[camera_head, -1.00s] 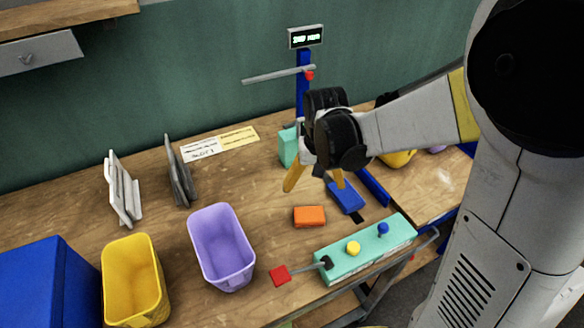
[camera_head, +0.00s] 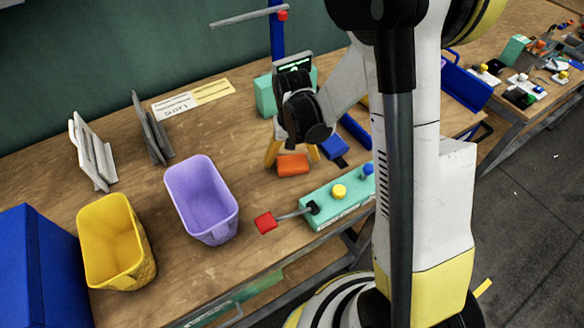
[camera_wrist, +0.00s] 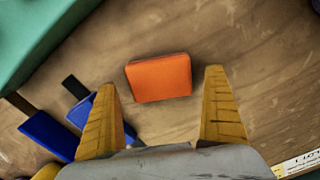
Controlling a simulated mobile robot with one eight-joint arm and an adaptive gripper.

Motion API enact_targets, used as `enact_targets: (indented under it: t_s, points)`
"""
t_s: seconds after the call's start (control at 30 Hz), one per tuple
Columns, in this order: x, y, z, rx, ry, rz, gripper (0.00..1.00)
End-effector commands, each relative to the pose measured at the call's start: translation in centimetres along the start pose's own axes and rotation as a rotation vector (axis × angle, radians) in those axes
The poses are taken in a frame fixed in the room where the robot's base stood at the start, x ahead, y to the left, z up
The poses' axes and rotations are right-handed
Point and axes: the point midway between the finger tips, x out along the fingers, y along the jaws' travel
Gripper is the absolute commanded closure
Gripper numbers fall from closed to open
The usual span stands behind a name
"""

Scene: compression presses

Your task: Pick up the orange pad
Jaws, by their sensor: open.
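The orange pad (camera_head: 293,164) is a small flat block lying on the wooden table, left of the teal control box. In the wrist view the orange pad (camera_wrist: 159,78) lies beyond the fingertips, roughly centred between them. My gripper (camera_head: 292,154) is low over the table with its yellow fingers to either side of the pad. I cannot tell the exact height of the fingertips above the table.
The teal box (camera_head: 338,201) with yellow and blue buttons and a red-ended lever (camera_head: 265,222) stands just right of the pad. A blue piece (camera_head: 333,147) lies behind it. A purple bin (camera_head: 202,198) and a yellow bin (camera_head: 117,240) stand left. Grey plates (camera_head: 152,130) stand behind.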

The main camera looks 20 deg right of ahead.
Motion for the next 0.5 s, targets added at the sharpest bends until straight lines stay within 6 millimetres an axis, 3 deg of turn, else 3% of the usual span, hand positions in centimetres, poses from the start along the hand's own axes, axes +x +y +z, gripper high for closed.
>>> enact_targets:
  t_s: [0.1,0.3,0.43,0.5]
  points:
    - [1.59,0.02,-0.02,0.000,0.000,0.000,0.00]
    - [1.45,0.03,0.00,0.000,0.000,0.000,0.00]
    - [1.44,0.03,0.00,0.000,0.000,0.000,0.36]
    - [1.44,0.03,0.00,0.000,0.000,0.000,0.37]
